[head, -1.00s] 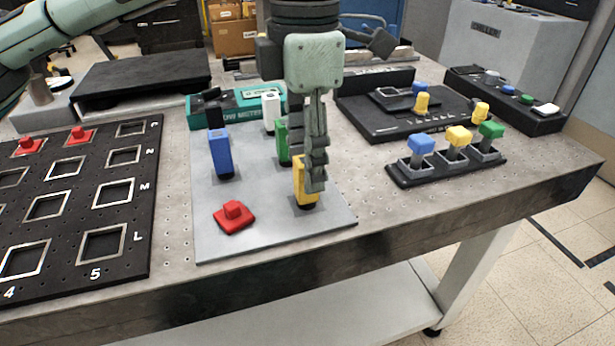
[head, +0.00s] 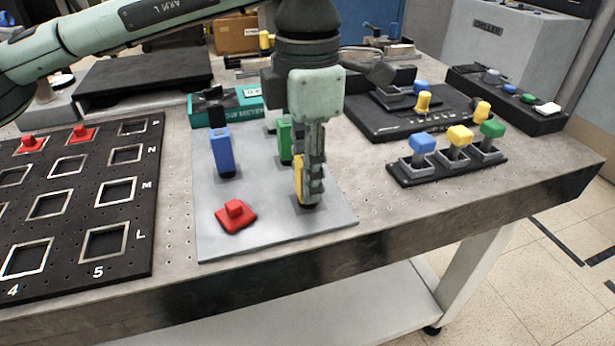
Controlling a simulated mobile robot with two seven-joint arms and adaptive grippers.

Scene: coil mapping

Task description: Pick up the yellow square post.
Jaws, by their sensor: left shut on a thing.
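The yellow square post (head: 299,190) stands upright near the front right of the grey plate (head: 275,235). My left gripper (head: 309,190) points straight down at it and is shut on it. The fingers cover most of the post, and a yellow strip shows at their left side. The post's dark base still appears to be at the plate; I cannot tell if there is a gap. My right gripper is not in view.
A blue post (head: 221,152), a green post (head: 284,140) and a red knobbed piece (head: 235,216) are on the same plate. The black slotted board (head: 150,215) lies left. A black stand with coloured knobs (head: 400,175) is right.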

